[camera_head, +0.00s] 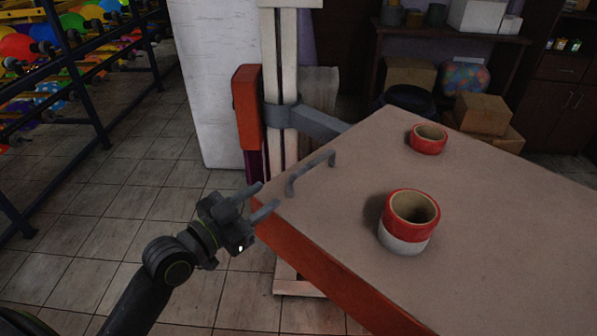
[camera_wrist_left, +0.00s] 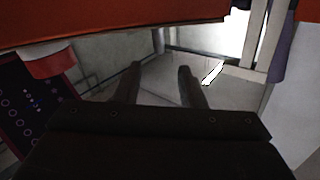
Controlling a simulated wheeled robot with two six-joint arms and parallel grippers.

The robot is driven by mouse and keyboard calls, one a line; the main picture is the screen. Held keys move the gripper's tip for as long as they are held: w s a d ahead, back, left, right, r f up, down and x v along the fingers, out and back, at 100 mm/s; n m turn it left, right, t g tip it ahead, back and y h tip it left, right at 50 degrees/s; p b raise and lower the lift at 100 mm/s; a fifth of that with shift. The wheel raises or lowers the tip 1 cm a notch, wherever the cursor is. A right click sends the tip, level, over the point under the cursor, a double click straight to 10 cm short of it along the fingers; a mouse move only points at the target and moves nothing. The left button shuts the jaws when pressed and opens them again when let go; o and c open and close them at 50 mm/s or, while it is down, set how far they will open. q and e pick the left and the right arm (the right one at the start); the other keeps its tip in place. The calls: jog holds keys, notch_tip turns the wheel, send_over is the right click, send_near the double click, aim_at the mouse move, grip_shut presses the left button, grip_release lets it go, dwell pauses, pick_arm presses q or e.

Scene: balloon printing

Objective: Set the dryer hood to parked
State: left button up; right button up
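The dryer hood appears to be the large, flat-topped body (camera_head: 500,215) with a brown top and orange-red sides. It fills the right of the head view. My right gripper is out of view.
A grey bracket (camera_head: 320,124) joins the hood to a pale upright post (camera_head: 290,60). A balloon rack (camera_head: 100,120) is at left. Tiled floor between is clear.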

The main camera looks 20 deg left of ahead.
aim_at(293, 178)
pick_arm(q)
jog(key=p+x, duration=0.2)
jog(key=x, duration=0.9)
grip_shut()
